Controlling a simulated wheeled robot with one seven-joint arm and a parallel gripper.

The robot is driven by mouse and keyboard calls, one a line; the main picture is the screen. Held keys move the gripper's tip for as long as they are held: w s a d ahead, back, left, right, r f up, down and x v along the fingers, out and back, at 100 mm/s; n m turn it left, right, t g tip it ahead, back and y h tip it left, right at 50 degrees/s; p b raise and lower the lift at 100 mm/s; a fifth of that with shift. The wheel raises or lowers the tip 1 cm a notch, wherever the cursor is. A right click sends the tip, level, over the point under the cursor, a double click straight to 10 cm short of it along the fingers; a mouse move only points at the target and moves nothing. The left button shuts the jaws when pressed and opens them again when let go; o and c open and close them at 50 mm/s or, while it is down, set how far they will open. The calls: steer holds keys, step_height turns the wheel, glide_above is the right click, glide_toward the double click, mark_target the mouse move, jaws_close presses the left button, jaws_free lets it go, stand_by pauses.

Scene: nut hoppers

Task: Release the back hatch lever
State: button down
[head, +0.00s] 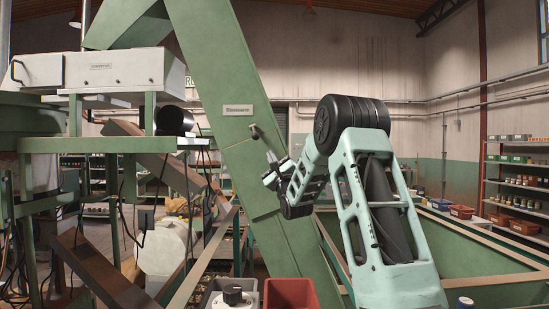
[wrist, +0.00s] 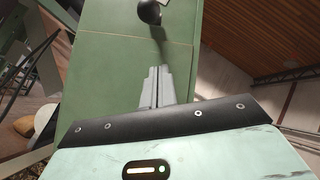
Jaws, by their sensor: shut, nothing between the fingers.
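A dark knob-ended lever (head: 255,132) sticks out from the face of the slanted green chute (head: 237,165), below a small white label. My gripper (head: 271,158) is just below and right of the lever in the head view. In the wrist view its grey fingers (wrist: 157,72) are together, empty, and point toward the knob with a gap between. A dark streak, perhaps shadow, runs below the knob.
White boxes (head: 117,68) stand on a green frame at left. A red bin (head: 290,294) and a grey bin are at the bottom front. A large green hopper (head: 465,255) lies at right, with shelves (head: 515,175) behind it. Cables hang at left.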

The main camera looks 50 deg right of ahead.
mark_target(255, 132)
steer(key=w+r+p, duration=0.2)
steer(key=r, duration=0.1)
steer(key=w+a+r+p, duration=0.1)
steer(key=r+p, duration=0.1)
steer(key=shift+w, duration=0.3)
steer(key=shift+w+a+r, duration=0.1)
steer(key=shift+a+r, duration=0.05)
steer(key=shift+a, duration=0.1)
